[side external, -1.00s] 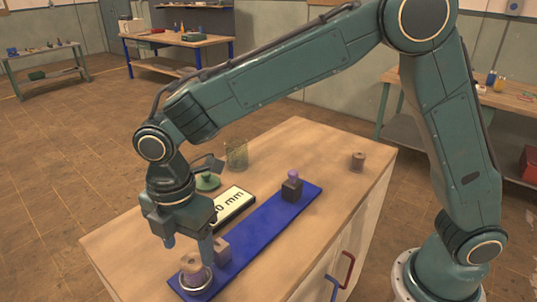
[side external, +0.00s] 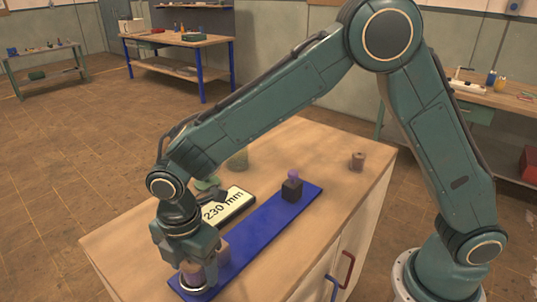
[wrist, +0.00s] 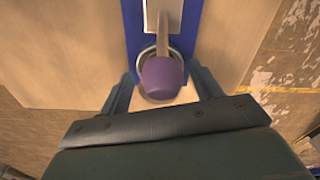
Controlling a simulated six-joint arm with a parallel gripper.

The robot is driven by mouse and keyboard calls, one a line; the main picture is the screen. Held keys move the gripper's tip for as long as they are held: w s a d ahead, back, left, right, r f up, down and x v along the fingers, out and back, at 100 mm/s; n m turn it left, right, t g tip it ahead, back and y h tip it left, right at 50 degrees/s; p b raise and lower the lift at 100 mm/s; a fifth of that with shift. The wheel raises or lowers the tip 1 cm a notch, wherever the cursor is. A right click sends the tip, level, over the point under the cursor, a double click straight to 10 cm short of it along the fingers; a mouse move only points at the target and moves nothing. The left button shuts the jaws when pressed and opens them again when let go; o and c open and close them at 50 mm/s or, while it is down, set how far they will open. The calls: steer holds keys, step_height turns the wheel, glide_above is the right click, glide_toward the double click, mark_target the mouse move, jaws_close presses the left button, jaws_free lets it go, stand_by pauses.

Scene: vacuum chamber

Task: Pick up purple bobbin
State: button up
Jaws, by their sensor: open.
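The purple bobbin (side external: 191,278) is at the near end of the long blue board (side external: 262,232), on a round metal-rimmed seat. My gripper (side external: 199,268) is low over it and hides much of it in the side view. In the wrist view the purple bobbin (wrist: 161,78) lies between the two fingers of my gripper (wrist: 161,88). The fingers are apart, with a visible gap on each side of it. A thin tan bar runs from a pale block (wrist: 163,12) to the bobbin's top.
A dark block with a purple knob (side external: 293,175) stands at the board's far end. A brown spool (side external: 358,161) stands at the right. The table's front edge is close.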

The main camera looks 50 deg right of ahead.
stand_by(0.5)
steer(key=c, duration=1)
steer(key=shift+r, duration=0.15)
steer(key=shift+c, duration=0.2)
step_height(320, 180, up, 20)
steer(key=shift+f, duration=0.2)
